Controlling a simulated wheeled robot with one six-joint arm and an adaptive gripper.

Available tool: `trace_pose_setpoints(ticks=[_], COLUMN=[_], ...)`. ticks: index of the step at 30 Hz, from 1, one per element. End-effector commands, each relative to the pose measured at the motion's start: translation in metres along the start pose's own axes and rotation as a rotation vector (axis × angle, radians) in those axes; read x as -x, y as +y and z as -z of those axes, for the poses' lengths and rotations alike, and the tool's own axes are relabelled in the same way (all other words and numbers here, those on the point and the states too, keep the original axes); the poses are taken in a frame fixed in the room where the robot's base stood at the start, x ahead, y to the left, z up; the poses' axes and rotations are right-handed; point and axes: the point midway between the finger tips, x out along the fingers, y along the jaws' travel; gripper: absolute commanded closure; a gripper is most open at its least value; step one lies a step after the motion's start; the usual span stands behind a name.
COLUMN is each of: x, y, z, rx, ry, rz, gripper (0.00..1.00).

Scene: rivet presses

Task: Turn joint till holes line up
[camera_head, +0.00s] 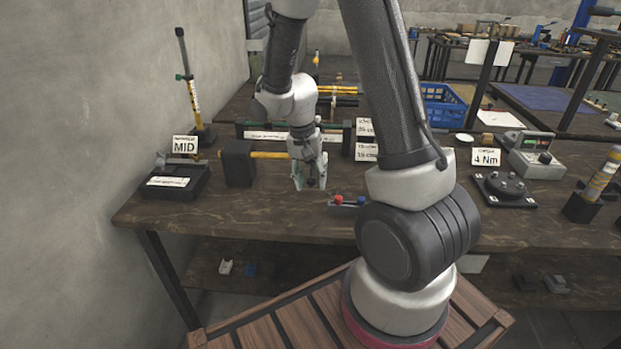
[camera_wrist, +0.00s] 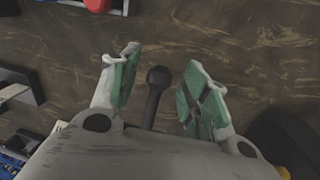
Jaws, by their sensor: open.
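My gripper (camera_head: 310,184) hangs low over the front left of the workbench, fingers pointing down. It is open. In the wrist view its two green-padded fingers (camera_wrist: 161,62) stand apart. A dark rod with a ball end (camera_wrist: 157,88) shows between them, apart from both pads; I cannot tell what it belongs to. To its left in the head view, a black block (camera_head: 239,168) holds a yellow rod (camera_head: 268,155) lying level toward the gripper. I cannot make out which part is the joint, and no holes can be seen clearly.
A grey block with red and blue knobs (camera_head: 347,204) sits right of my gripper. A "MID" sign (camera_head: 185,143) and black fixture (camera_head: 178,183) stand at left. A "4 Nm" sign (camera_head: 486,157) and black round-topped fixture (camera_head: 504,189) are at right. Bare bench (camera_head: 250,210) lies in front.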

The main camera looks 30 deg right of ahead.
Motion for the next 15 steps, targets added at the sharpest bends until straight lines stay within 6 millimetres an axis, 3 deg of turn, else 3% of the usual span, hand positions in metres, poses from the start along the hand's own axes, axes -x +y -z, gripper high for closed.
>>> trace_pose_setpoints(ticks=[1, 8, 15], x=[0.0001, 0.0003, 0.0014], y=[0.0, -0.0001, 0.0006], z=[0.0, 0.0, 0.0009], rx=[0.0, 0.001, 0.001], ry=[0.0, 0.0, -0.013], rz=[0.0, 0.0, -0.004], gripper=[0.56, 0.98, 1.0])
